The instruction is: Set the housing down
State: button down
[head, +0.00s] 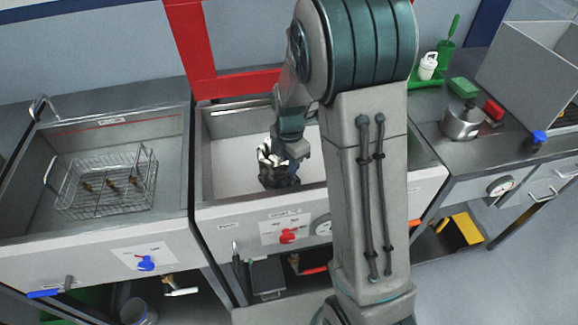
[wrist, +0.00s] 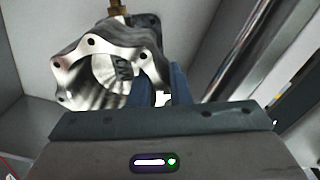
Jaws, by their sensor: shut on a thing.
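The housing (wrist: 88,75) is a bare metal casting with a scalloped flange, bolt holes and a wide round bore. In the wrist view it is at the upper left, with its bore facing the camera. My gripper (wrist: 160,88) is shut on its right edge with blue-grey fingers. In the head view my gripper (head: 284,152) reaches down into the middle basin, and the housing (head: 266,156) shows only in part, bright on top and dark below. I cannot tell whether it touches the basin floor.
The middle basin (head: 228,190) has pale walls around the gripper. The left basin (head: 40,185) holds a wire basket (head: 85,200) with small brass-coloured parts. On the right bench stand a metal pot (head: 461,124), a red block (head: 494,109) and a green sponge (head: 463,88).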

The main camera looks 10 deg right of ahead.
jog(key=shift+f, duration=1)
jog(key=shift+f, duration=0.15)
jog(key=c, duration=1.3)
grip_release()
jog(key=shift+c, duration=0.2)
